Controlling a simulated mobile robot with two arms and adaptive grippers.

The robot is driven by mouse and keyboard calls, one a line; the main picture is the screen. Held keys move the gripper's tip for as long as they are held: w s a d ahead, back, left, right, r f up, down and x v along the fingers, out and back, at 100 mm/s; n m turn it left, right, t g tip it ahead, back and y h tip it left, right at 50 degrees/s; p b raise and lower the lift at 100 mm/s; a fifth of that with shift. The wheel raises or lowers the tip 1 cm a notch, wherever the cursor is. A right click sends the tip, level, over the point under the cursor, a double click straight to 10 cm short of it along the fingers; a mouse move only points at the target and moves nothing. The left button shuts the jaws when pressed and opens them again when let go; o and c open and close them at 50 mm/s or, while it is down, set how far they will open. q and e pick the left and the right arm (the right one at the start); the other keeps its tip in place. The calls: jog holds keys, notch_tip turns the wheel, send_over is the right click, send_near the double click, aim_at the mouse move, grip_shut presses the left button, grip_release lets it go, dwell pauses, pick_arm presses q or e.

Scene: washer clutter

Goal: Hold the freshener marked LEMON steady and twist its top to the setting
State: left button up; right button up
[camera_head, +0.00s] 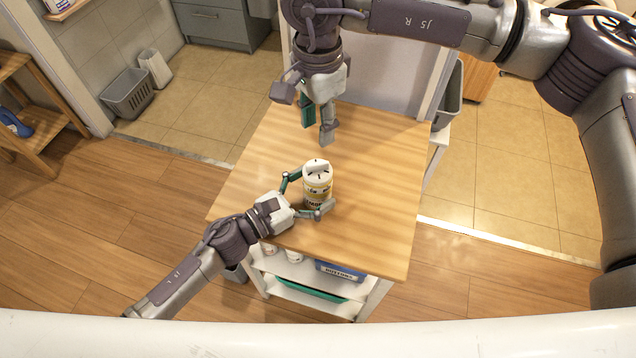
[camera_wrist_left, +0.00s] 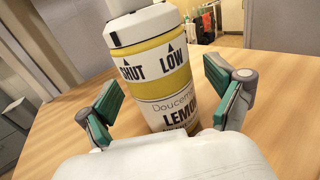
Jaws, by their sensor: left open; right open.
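The LEMON freshener (camera_head: 317,181) stands upright on the wooden tabletop (camera_head: 370,215). It is a white and yellow cylinder with a white top (camera_head: 317,168). In the left wrist view the freshener (camera_wrist_left: 165,85) shows the words SHUT and LOW under the top, and LEMON lower down. My left gripper (camera_head: 306,196) is open, with one finger on each side of the freshener; gaps show between the fingers and the body in the left wrist view (camera_wrist_left: 165,105). My right gripper (camera_head: 318,125) is open and empty, pointing down above the table behind the freshener.
Under the tabletop, a shelf holds a blue box marked BUTTONS (camera_head: 341,271), a green tray (camera_head: 312,290) and white containers. A grey basket (camera_head: 128,93) stands on the floor at the back left. The tabletop around the freshener is clear.

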pick_arm(q)
jog(key=shift+w+d, duration=0.3)
jog(key=shift+d, duration=0.15)
jog(key=c, duration=1.4)
